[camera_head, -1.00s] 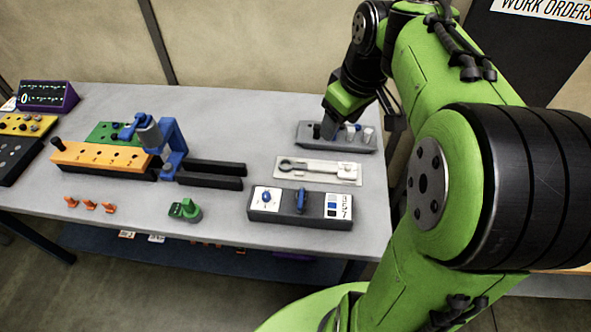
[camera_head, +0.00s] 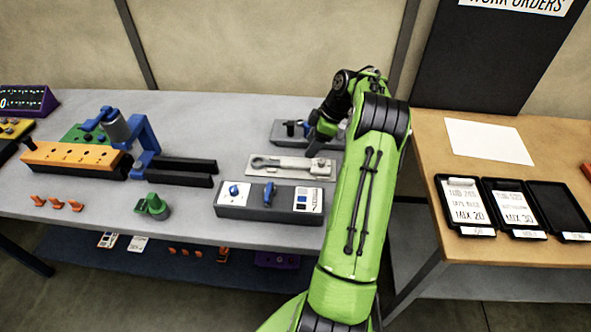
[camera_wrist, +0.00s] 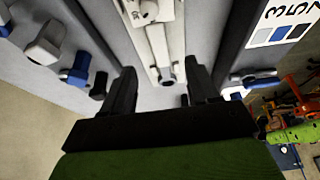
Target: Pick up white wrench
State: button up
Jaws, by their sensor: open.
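The white wrench (camera_head: 285,163) appears to lie lengthwise on a pale tray (camera_head: 262,175), its ring end to the left. Its outline blends with the tray. In the wrist view, a pale wrench-like bar (camera_wrist: 157,42) runs down the middle towards the gap between my fingers. My gripper (camera_head: 312,146) is above the right part of the tray, partly hidden by my arm. In the wrist view my gripper (camera_wrist: 160,88) is open and empty, with one dark finger each side of the bar. I cannot tell the height gap.
A grey control box (camera_head: 245,203) with a blue switch stands in front of the tray. A grey rack (camera_head: 284,138) with small knobs stands behind. An orange block (camera_head: 75,156) with a blue clamp is at the left. A wooden desk (camera_head: 440,130) is at right.

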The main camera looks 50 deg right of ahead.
aim_at(300, 163)
jog(key=b+x, duration=0.1)
jog(key=x, duration=0.7)
jog(key=shift+w+f, duration=0.1)
jog(key=shift+f, duration=0.25)
jog(key=shift+r, duration=0.1)
grip_shut()
